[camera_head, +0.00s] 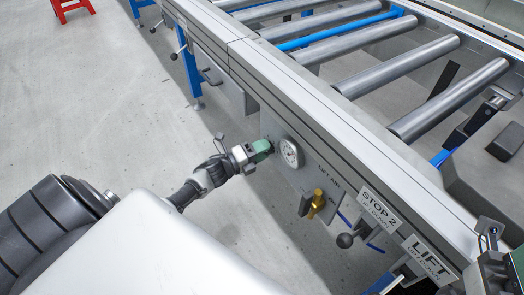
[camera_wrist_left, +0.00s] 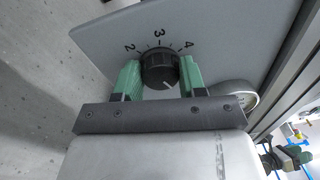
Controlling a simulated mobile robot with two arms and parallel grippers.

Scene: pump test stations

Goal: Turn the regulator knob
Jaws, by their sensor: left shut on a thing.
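The regulator knob (camera_wrist_left: 160,68) is round and black, set on a grey panel with the numbers 2, 3 and 4 in an arc above it in the left wrist view. A pale line shows on its face, pointing toward the lower right. My left gripper (camera_wrist_left: 159,76) has one green finger on each side of the knob and is shut on it. In the head view my left gripper (camera_head: 264,148) is up against the panel, and its fingers mostly hide the knob. A dark part with a green piece at the lower right edge seems to be my right gripper (camera_head: 517,262), cut off by the frame.
A round gauge (camera_head: 290,152) sits close beside the knob. A brass fitting (camera_head: 316,203), a black ball lever (camera_head: 346,240) and STOP 2 (camera_head: 379,208) and LIFT (camera_head: 430,259) labels follow along the panel. The roller conveyor (camera_head: 397,67) lies above.

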